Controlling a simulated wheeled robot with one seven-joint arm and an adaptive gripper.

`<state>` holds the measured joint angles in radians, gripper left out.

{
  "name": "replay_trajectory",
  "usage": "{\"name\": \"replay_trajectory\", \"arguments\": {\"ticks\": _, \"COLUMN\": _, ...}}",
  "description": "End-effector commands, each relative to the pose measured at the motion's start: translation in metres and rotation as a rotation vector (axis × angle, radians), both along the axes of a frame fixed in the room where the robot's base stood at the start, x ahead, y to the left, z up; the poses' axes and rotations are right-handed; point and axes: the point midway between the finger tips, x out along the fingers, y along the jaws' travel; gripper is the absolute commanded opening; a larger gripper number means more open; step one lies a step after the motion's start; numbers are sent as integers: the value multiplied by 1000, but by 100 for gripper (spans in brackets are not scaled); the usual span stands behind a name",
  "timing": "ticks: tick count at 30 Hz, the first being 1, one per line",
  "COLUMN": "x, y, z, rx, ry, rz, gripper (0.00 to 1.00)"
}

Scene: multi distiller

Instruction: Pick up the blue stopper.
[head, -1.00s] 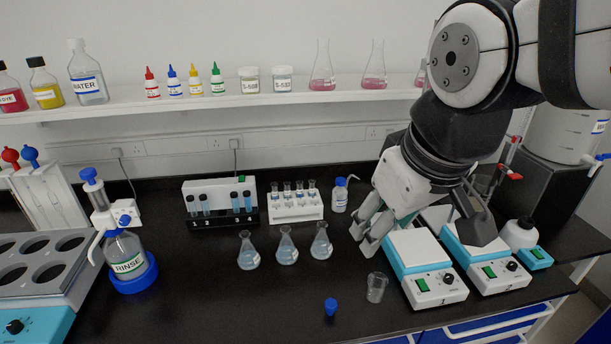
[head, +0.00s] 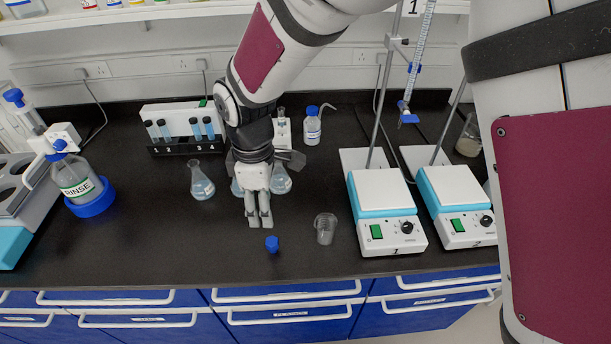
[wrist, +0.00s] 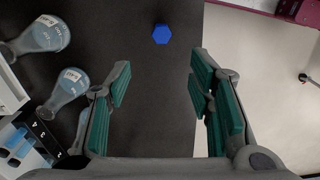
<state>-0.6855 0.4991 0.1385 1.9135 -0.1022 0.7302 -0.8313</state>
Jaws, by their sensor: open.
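The blue stopper (head: 272,244) stands on the black bench top near its front edge, in the head view. It also shows in the wrist view (wrist: 161,34) as a small blue shape near the top, ahead of the fingers. My gripper (head: 260,224) is just behind the stopper in the head view, pointing down. In the wrist view my gripper (wrist: 160,85) is open and empty, with green-padded fingers set wide apart. The stopper lies beyond the fingertips and is not between them.
A small clear beaker (head: 325,229) stands to the right of the stopper. Flasks (head: 202,184) stand behind, partly hidden by my arm. Two hotplate stirrers (head: 386,212) stand at right. The rinse bottle (head: 77,180) is at left. Bench around the stopper is clear.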

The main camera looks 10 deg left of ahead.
Motion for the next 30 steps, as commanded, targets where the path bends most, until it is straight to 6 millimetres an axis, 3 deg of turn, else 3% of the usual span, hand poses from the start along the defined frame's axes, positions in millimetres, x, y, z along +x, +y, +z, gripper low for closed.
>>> {"name": "replay_trajectory", "arguments": {"ticks": 5, "x": -4, "y": 5, "z": -19, "rx": -5, "ry": 9, "rz": 23, "gripper": 48}}
{"name": "replay_trajectory", "arguments": {"ticks": 15, "x": -3, "y": 4, "z": -78, "rx": -4, "ry": 7, "rz": 21, "gripper": 48}}
{"name": "replay_trajectory", "arguments": {"ticks": 23, "x": -3, "y": 3, "z": -95, "rx": -4, "ry": 6, "rz": 19, "gripper": 48}}
{"name": "replay_trajectory", "arguments": {"ticks": 30, "x": -4, "y": -4, "z": -125, "rx": -5, "ry": 7, "rz": 18, "gripper": 48}}
